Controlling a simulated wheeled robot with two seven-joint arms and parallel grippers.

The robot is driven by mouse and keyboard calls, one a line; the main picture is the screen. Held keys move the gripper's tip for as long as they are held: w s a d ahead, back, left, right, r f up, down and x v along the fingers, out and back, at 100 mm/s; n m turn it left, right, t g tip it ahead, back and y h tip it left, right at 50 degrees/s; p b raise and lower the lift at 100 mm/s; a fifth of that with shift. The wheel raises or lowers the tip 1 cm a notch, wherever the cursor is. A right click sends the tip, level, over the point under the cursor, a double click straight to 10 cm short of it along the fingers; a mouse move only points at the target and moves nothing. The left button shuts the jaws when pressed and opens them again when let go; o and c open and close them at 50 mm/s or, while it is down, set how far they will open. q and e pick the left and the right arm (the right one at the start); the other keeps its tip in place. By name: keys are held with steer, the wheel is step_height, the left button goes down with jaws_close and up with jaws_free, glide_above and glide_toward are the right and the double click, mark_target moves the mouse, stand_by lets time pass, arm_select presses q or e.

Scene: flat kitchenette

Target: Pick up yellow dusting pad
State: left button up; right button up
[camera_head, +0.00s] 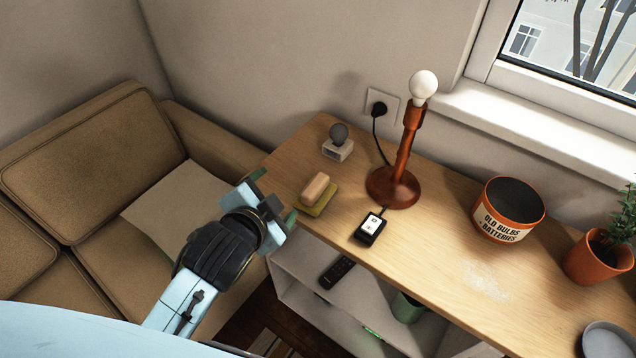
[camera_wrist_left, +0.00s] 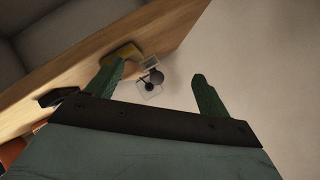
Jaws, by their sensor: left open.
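The yellow dusting pad (camera_head: 318,208) lies flat near the left end of the wooden table, with a tan rounded block (camera_head: 315,187) on top of it. I cannot tell whether the block is part of the pad. My left gripper (camera_head: 274,196) is open and empty, just left of the pad and apart from it, by the table's left edge. In the left wrist view the pad (camera_wrist_left: 122,54) shows beyond the left finger, partly hidden by it, and the jaws (camera_wrist_left: 156,74) stand apart. My right gripper is in neither view.
On the table (camera_head: 440,255) stand a grey bulb on a small block (camera_head: 338,148), a lamp (camera_head: 400,170), a black device (camera_head: 371,226), an orange bin (camera_head: 506,228) and a potted plant (camera_head: 600,258). A sofa (camera_head: 75,165) is left. A shelf below holds a remote (camera_head: 337,272).

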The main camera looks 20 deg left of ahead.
arm_select(q)
steer(key=w+d+r+m+t+h, duration=0.2)
steer(key=d+r+m+t+h, duration=0.1)
steer(key=r+m, duration=0.25)
steer(key=w+d+r+m+t+h, duration=0.2)
steer(key=w+d+r+m, duration=0.15)
steer(key=r, duration=0.35)
steer(key=w+d+r+m+t+h, duration=0.1)
steer(key=d+r+m+t+h, duration=0.25)
steer(key=r+m, duration=0.2)
steer(key=s+d+r+m+g+h, duration=0.3)
steer(key=d+m+g+h, duration=0.45)
steer(key=m, duration=0.75)
steer(key=s+d+r+m+g+h, duration=0.35)
steer(key=d+m+g+h, duration=0.4)
steer(key=m, duration=0.75)
steer(key=m+g+y, duration=0.6)
steer(key=m+y, duration=1.5)
steer(key=y, duration=0.2)
glide_above(315, 184)
step_height(315, 184, down, 16)
step_height(315, 184, down, 12)
steer(key=shift+s+f, duration=0.1)
steer(key=shift+f, duration=0.1)
